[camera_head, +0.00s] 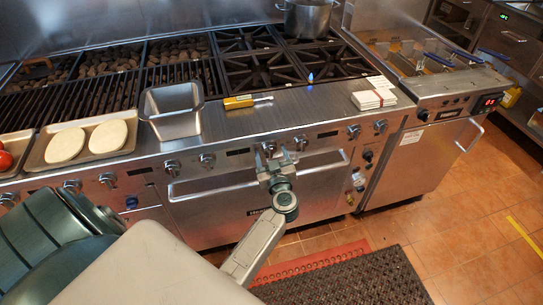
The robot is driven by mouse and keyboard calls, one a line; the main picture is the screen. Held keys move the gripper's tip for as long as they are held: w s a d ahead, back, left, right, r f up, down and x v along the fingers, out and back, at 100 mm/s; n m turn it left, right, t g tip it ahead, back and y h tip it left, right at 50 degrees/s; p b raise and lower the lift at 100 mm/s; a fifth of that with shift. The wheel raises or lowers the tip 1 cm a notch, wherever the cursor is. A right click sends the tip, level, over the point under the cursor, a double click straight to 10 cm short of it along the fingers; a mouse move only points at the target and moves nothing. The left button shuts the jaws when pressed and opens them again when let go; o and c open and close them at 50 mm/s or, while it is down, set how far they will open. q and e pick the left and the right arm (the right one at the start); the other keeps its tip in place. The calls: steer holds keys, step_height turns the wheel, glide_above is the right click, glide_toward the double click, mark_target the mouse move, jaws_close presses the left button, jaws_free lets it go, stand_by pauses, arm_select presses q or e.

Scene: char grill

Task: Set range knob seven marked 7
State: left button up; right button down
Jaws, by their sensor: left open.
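A row of round metal knobs runs along the front panel of the range (235,172). No number mark is readable, so I cannot tell which knob is marked 7. My left gripper (273,157) is open at the panel, its fingers pointing at it. One knob (268,147) is close to the left finger and partly hidden; another knob (301,142) is just right of the fingers. I cannot tell if either is touched. More knobs lie to the left, such as one (207,160), and to the right, such as one (353,131). My right gripper is not in view.
An oven door handle (215,186) sticks out below the knobs. On the ledge are a metal pan (172,125), a tray (103,153) with two pale rounds, a yellow-handled tool (238,102) and white cards (373,99). A fryer (420,150) stands at right.

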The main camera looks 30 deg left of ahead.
arm_select(q)
steer(key=c, duration=1)
steer(key=shift+n, duration=0.3)
steer(key=shift+n+p, duration=0.3)
steer(key=shift+p, duration=0.1)
steer(key=shift+n+p, duration=0.35)
steer(key=shift+n, duration=0.75)
steer(key=n, duration=0.3)
steer(key=shift+n+y, duration=0.3)
steer(key=shift+n, duration=1.1)
